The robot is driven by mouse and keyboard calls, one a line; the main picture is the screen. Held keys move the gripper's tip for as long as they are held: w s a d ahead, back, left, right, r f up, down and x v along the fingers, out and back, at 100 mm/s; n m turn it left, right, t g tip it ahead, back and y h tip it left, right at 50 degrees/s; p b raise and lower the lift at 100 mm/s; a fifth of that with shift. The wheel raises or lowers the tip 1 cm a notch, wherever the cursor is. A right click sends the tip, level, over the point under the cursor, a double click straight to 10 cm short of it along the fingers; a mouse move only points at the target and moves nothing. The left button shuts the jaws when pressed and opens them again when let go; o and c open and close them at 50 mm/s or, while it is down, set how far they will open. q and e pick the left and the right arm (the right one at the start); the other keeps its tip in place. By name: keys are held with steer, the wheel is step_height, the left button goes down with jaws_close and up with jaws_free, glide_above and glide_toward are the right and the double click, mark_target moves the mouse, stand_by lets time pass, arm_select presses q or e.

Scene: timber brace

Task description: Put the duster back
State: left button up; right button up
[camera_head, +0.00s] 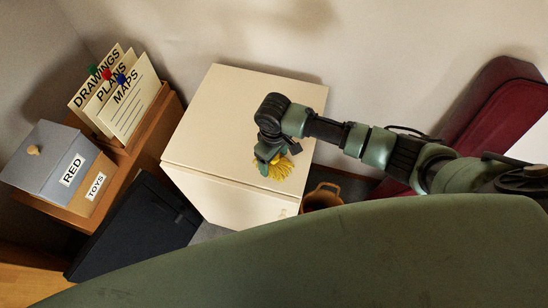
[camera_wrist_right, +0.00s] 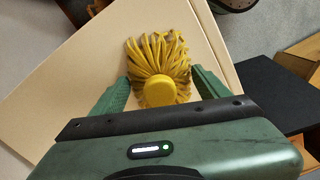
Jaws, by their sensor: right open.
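The yellow duster (camera_head: 282,169), with a fringe of strands and a round yellow cap, is at the front right part of the cream cabinet's top (camera_head: 225,115). In the right wrist view the duster (camera_wrist_right: 158,62) lies over the cream surface. My right gripper (camera_head: 270,158) is directly above it, pointing down and partly covering it. In the right wrist view its two green fingers stand apart on either side of the duster's cap, with gaps showing. Whether the duster touches the cabinet top is hard to tell. My left gripper is not in view.
A brown pot with a handle (camera_head: 322,196) stands right of the cabinet. To the left are a grey box labelled RED (camera_head: 50,160), a TOYS bin (camera_head: 93,190), a wooden file holder with labelled cards (camera_head: 120,100) and a black panel (camera_head: 135,230). A dark red case (camera_head: 490,110) leans at right.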

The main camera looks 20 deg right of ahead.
step_height(320, 180, up, 12)
steer(key=b, duration=0.1)
steer(key=shift+r, duration=0.2)
stand_by(0.7)
